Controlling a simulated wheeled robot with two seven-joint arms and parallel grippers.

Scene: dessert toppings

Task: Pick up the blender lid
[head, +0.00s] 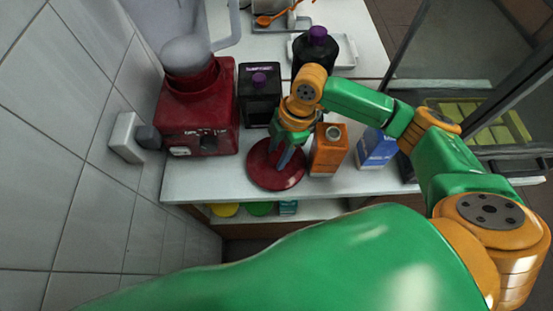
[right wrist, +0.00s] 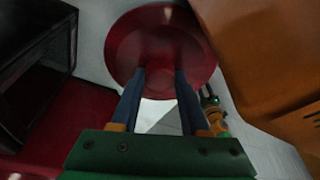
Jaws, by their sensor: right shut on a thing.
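The blender lid (head: 262,172) is a round dark red disc near the front edge of the counter, in front of the blender. My right gripper (head: 286,160) comes down on it from above with its blue-grey fingers. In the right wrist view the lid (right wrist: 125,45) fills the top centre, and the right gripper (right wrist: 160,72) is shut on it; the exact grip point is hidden. I cannot tell whether the lid touches the counter. The red blender (head: 197,115) with its clear jug stands at the back left.
A black box (head: 259,98) stands behind the lid. An orange carton (head: 329,155) is close on its right, then a blue carton (head: 376,150). A black bottle (head: 317,50) with a purple cap is behind. A tiled wall (head: 90,200) bounds the left.

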